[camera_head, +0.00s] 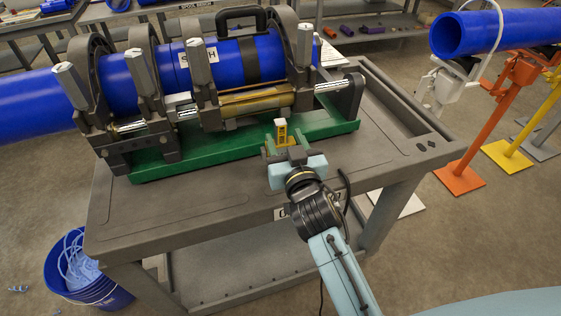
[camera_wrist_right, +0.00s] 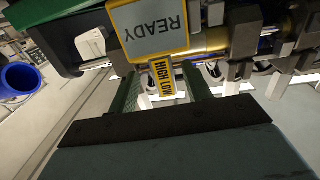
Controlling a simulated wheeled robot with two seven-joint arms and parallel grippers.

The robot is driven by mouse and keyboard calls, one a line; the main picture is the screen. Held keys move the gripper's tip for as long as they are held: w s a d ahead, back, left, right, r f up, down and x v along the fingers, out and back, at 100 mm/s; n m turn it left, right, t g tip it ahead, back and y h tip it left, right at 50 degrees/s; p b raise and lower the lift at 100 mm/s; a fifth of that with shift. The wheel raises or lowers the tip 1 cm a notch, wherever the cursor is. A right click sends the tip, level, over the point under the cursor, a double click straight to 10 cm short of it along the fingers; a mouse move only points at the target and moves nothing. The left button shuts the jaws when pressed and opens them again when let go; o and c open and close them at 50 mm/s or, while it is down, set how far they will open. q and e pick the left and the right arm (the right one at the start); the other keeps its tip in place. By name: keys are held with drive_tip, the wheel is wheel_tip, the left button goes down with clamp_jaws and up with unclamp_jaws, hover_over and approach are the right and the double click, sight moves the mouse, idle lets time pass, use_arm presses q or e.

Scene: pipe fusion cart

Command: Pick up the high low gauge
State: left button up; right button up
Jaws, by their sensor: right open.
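The high low gauge (camera_head: 281,133) is a small yellow piece with a pale top, upright at the front edge of the green fusion machine base on the cart. In the right wrist view its yellow HIGH LOW label (camera_wrist_right: 163,77) shows between my fingers. My right gripper (camera_head: 283,146) is open, with its green fingers pointing at the gauge from the near side. In the wrist view one finger of the right gripper (camera_wrist_right: 163,92) lies on each side of the label. I cannot tell whether they touch it. My left gripper is not in view.
A yellow-edged READY sign (camera_wrist_right: 150,30) is just beyond the fingers. The fusion machine's clamps (camera_head: 200,75) hold a blue pipe (camera_head: 120,80) behind the gauge. The grey cart top (camera_head: 200,207) is clear at front left. A blue bucket (camera_head: 90,290) stands on the floor.

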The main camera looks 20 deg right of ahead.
drive_tip(key=w, duration=0.4)
drive_tip(key=shift+w+a+r, duration=0.15)
drive_tip(key=shift+w, duration=0.2)
clamp_jaws()
